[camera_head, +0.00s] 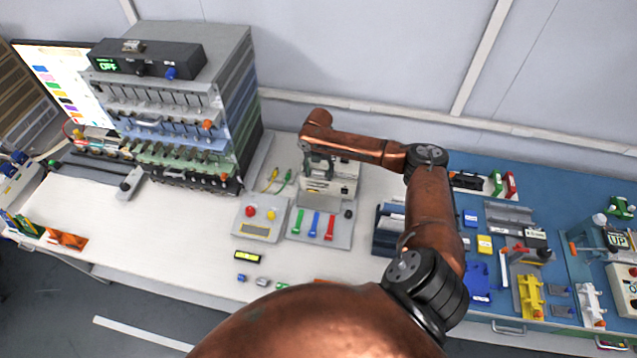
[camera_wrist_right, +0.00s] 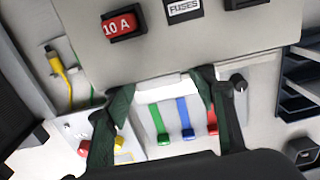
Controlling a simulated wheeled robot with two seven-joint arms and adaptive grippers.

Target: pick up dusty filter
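I cannot identify the dusty filter with certainty. A pale flat bar (camera_wrist_right: 168,91) lies between my right fingertips in the right wrist view, at the lower edge of a beige instrument box (camera_wrist_right: 90,45). My right gripper (camera_wrist_right: 166,84) has its dark green fingers spread to either side of this bar; I see no clear grip on it. In the head view the right gripper (camera_head: 318,172) hangs over the beige instrument box (camera_head: 345,178) at the back of the white bench. My left gripper is not in view.
A panel with green, blue and red levers (camera_head: 318,230) stands before the box, beside a panel with red and yellow buttons (camera_head: 260,217). A tall instrument rack (camera_head: 225,70) stands left. Dark trays (camera_head: 387,230) and a blue mat (camera_head: 560,175) with tools lie right.

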